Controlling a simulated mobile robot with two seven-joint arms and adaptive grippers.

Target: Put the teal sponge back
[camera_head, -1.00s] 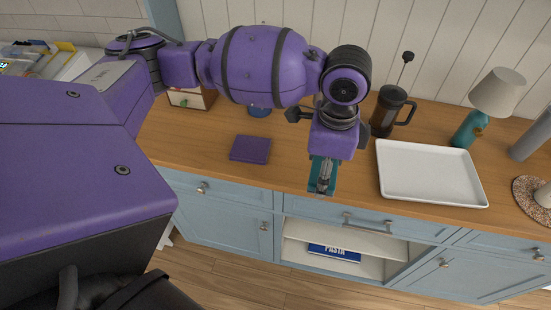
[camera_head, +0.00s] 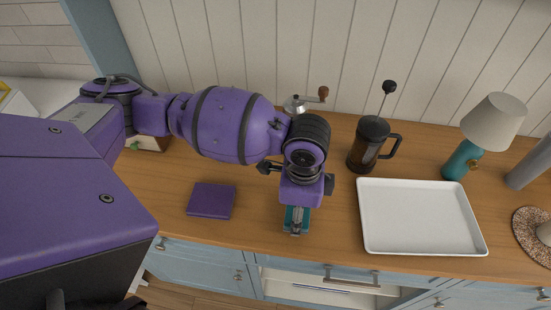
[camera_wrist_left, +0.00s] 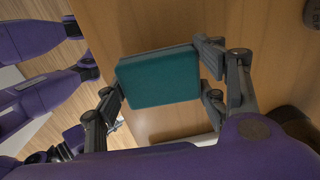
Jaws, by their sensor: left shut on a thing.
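The teal sponge (camera_head: 304,222) is held in my left gripper (camera_head: 296,228), above the wooden counter near its front edge, between a purple square and the white tray. In the left wrist view, the sponge (camera_wrist_left: 158,78) is a rounded teal block with the fingers of my left gripper (camera_wrist_left: 164,76) shut on its two sides. In the head view the gripper and wrist hide part of it. The gap between sponge and counter is hard to judge. My right gripper cannot be made out in either view.
A flat purple square (camera_head: 211,200) lies left of the gripper. The white tray (camera_head: 364,215) lies to the right, with a French press (camera_head: 368,145) behind it. A teal lamp (camera_head: 462,160) stands farther right. A grinder (camera_head: 297,104) is partly hidden behind my arm.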

